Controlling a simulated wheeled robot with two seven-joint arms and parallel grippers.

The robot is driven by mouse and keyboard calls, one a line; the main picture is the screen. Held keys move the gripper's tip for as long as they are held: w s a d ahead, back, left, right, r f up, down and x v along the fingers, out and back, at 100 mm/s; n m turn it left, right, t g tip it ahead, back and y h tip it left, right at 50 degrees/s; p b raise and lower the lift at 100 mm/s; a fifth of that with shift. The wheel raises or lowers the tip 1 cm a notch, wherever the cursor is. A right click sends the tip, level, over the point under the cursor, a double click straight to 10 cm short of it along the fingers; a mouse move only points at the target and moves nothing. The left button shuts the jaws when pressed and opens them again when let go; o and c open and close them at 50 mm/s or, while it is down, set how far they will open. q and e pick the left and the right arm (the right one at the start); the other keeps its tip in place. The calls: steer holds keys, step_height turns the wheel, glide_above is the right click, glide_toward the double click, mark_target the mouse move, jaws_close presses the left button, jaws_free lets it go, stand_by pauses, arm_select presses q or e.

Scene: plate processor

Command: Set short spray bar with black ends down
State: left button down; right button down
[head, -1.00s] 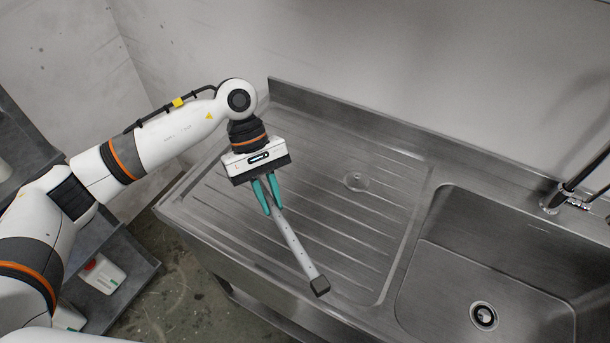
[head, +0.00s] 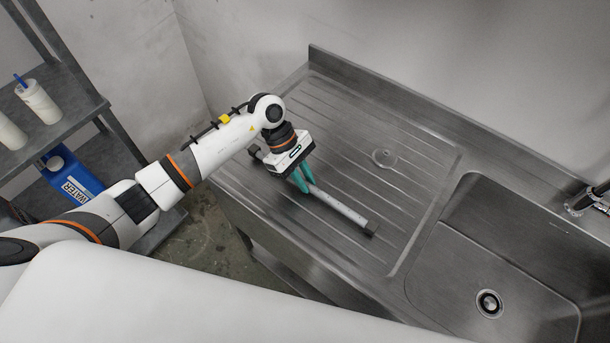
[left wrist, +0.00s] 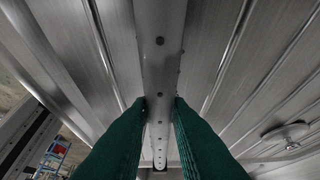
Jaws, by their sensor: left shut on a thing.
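The short spray bar (head: 338,206) is a grey metal tube with small holes and black ends. One black end shows at its right end, and another dark end shows behind the gripper at upper left. My left gripper (head: 303,182), with teal fingers, is shut on the bar near its middle, over the ribbed steel drainboard (head: 340,130). In the left wrist view the bar (left wrist: 160,60) runs lengthwise between the teal fingertips (left wrist: 160,105). The bar looks close to the drainboard; I cannot tell whether it touches. My right gripper is not in view.
The sink basin (head: 500,255) with its drain is at the right, and a tap (head: 588,203) stands behind it. A shelf (head: 60,125) with bottles and a blue water container (head: 72,180) is at left.

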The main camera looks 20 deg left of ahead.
arm_select(q)
steer(key=shift+f, duration=0.45)
steer(key=shift+f, duration=0.1)
steer(key=c, duration=1.3)
jaws_free()
steer(key=shift+c, duration=0.2)
steer(key=b+v, duration=0.4)
steer(key=v, duration=0.7)
steer(key=shift+w+b, duration=0.1)
steer(key=shift+b, duration=0.2)
steer(key=shift+a+r, duration=0.25)
steer(key=shift+r, duration=0.35)
